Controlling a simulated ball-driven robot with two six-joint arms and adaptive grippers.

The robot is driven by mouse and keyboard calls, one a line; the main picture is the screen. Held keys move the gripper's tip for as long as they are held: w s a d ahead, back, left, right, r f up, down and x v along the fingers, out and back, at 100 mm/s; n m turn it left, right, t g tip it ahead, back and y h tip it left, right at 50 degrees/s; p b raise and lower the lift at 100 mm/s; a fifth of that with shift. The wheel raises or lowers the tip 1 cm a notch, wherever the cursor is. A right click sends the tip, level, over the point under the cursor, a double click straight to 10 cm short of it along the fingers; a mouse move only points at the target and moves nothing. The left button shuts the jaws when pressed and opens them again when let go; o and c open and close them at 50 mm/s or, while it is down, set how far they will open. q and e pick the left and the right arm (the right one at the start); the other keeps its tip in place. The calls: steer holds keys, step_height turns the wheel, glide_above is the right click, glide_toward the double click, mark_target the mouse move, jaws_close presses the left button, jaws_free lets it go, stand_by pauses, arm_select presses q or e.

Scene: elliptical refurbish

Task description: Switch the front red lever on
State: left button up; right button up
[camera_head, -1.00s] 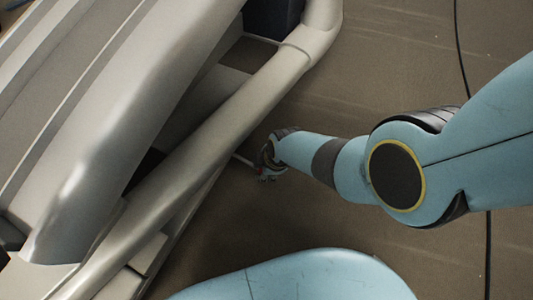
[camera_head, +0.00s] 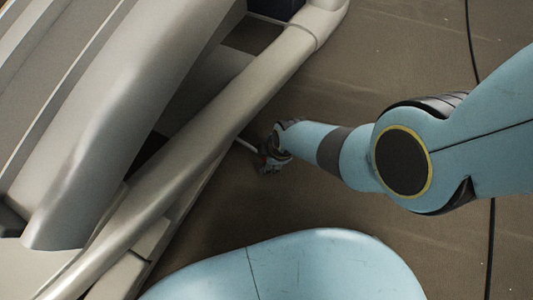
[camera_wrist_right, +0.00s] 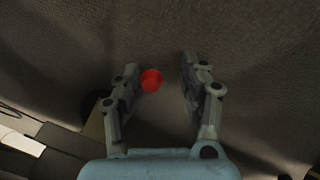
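In the right wrist view, the round red knob of the lever (camera_wrist_right: 151,80) sits between the two fingers of my right gripper (camera_wrist_right: 162,75). It is close to the left finger, with a clear gap to the right finger. The gripper is open. In the head view my right gripper (camera_head: 270,157) is small and low beside the machine's pale tube, near the end of a thin light rod (camera_head: 245,144). Whether the knob touches a finger cannot be told. My left gripper is not in view.
The large beige machine (camera_head: 110,110) fills the left of the head view, with a thick pale tube (camera_head: 215,125) along its edge. Brown floor (camera_head: 390,50) lies open to the right. A black cable (camera_head: 471,45) runs across it.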

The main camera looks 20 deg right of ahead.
steer(key=shift+w+r, duration=0.15)
steer(key=shift+w, duration=0.1)
steer(key=shift+r, duration=0.1)
steer(key=shift+s+r, duration=0.2)
steer(key=shift+r, duration=0.2)
steer(key=s+r, duration=0.1)
steer(key=s+d+r, duration=0.1)
steer(key=r, duration=0.1)
steer(key=shift+s+d+r, duration=0.15)
steer(key=shift+s+r, duration=0.05)
steer(key=shift+r, duration=0.1)
steer(key=s+d, duration=0.1)
steer(key=s, duration=0.2)
steer(key=s+d, duration=0.2)
steer(key=s, duration=0.1)
steer(key=s+d, duration=0.2)
steer(key=s, duration=0.1)
steer(key=shift+s+d, duration=0.15)
steer(key=shift+d, duration=0.05)
